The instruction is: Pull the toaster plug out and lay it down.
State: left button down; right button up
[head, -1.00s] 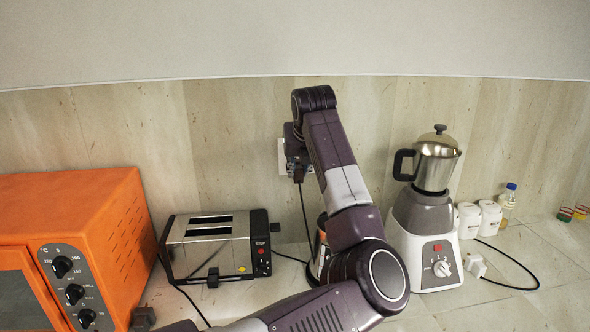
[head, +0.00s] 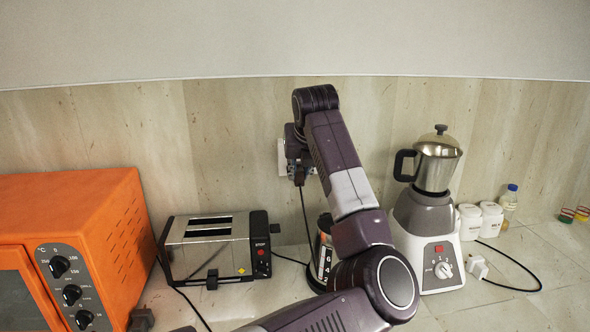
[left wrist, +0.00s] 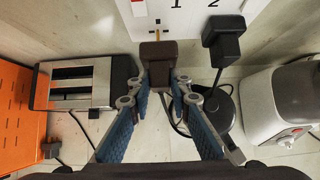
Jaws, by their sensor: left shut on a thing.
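The silver-and-black toaster (head: 215,247) stands on the counter beside the orange oven; it also shows in the left wrist view (left wrist: 80,85). My left gripper (left wrist: 158,82) is shut on a dark plug (left wrist: 157,62) in front of the white socket plate (left wrist: 195,12). The plug's brass pins show bare at its plate end; I cannot tell their exact distance from the sockets. A second black plug (left wrist: 222,40) sits at the plate's right, near the number 2. In the head view the left gripper (head: 298,170) is at the wall, with its fingers mostly hidden.
The orange oven (head: 85,235) stands at left. A glass jar with dark bands (head: 324,255) stands behind my left arm. A blender (head: 428,220), white canisters (head: 490,217) and a loose white plug (head: 477,267) are at right. Bare counter (head: 240,300) lies in front of the toaster.

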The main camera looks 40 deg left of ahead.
pick_arm(q)
jog(key=shift+s+d+b, duration=0.5)
jog(key=shift+d, duration=0.15)
jog(key=shift+s+d+b, duration=0.45)
jog(key=shift+d, duration=0.2)
jog(key=shift+s+d, duration=0.15)
jog(key=shift+s, duration=0.05)
